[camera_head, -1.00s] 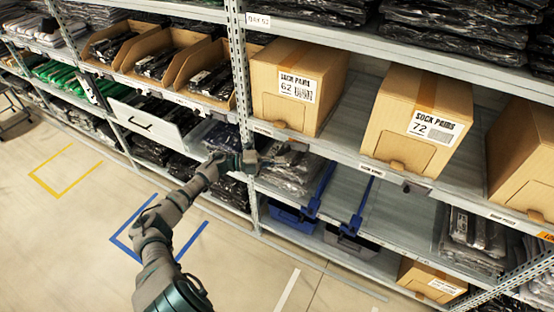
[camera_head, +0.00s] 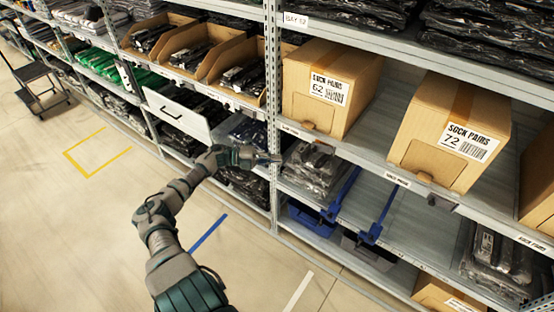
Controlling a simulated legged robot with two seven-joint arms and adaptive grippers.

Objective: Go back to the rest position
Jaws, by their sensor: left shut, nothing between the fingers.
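My left arm reaches up from the bottom of the head view toward the shelving. My left gripper (camera_head: 270,158) is at the shelf upright, in front of the stack of dark bagged garments (camera_head: 312,168) on the middle shelf. Its fingers are shut with nothing visible between them. I cannot tell whether it touches the upright. My right gripper is not in view.
Cardboard boxes marked 62 (camera_head: 328,88) and 72 (camera_head: 452,130) stand on the shelf above. Blue-handled bins (camera_head: 312,219) sit below. A cart (camera_head: 38,85) stands far left. The aisle floor (camera_head: 100,220) is open.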

